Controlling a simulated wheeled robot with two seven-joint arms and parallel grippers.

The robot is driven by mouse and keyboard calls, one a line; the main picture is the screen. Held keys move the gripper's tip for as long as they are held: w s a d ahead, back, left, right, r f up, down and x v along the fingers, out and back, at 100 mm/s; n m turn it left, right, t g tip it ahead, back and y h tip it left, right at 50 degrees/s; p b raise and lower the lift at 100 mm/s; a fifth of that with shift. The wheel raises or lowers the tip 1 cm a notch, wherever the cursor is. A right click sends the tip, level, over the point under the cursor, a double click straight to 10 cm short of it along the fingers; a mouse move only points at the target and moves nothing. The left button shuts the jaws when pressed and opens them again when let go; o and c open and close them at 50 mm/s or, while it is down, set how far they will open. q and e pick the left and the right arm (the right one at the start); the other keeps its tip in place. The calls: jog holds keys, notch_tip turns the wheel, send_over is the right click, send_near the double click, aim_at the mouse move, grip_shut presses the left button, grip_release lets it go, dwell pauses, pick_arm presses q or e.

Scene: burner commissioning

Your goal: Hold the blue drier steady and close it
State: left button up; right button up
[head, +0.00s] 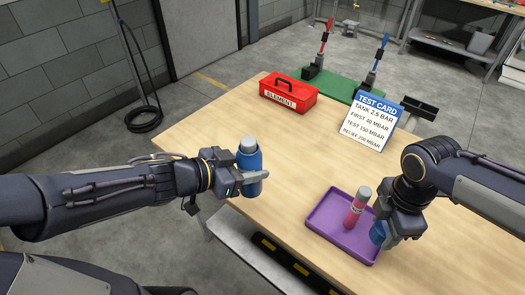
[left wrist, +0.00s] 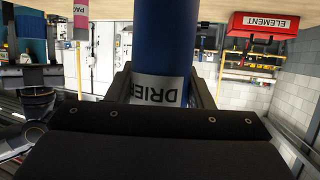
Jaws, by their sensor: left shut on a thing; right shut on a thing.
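The blue drier (head: 249,172) is an upright blue cylinder with a grey piece (head: 248,145) showing at its top. My left gripper (head: 246,180) is shut around its body, at or just above the table's near-left edge. In the left wrist view the drier (left wrist: 160,45) stands between the fingers, its white "DRIER" label upside down. My right gripper (head: 388,232) is shut on a small blue piece (head: 378,233), which looks like a cap, over the right side of the purple tray. Whether that piece touches the tray is unclear.
The purple tray (head: 325,222) holds a pink bottle (head: 355,208) with a grey top. A red "ELEMENT" box (head: 288,97), a test card (head: 368,120) and a green base (head: 335,84) with levers stand farther back. The wooden table (head: 290,160) is clear between the drier and tray.

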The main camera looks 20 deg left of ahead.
pick_arm(q)
jog(key=shift+s+a+r, duration=0.1)
jog(key=shift+s+r, duration=0.1)
jog(key=shift+s, duration=0.25)
jog(key=shift+s+a+r, duration=0.1)
jog(key=shift+s+r, duration=0.1)
jog(key=shift+s, duration=0.2)
jog(key=o, duration=0.7)
grip_shut()
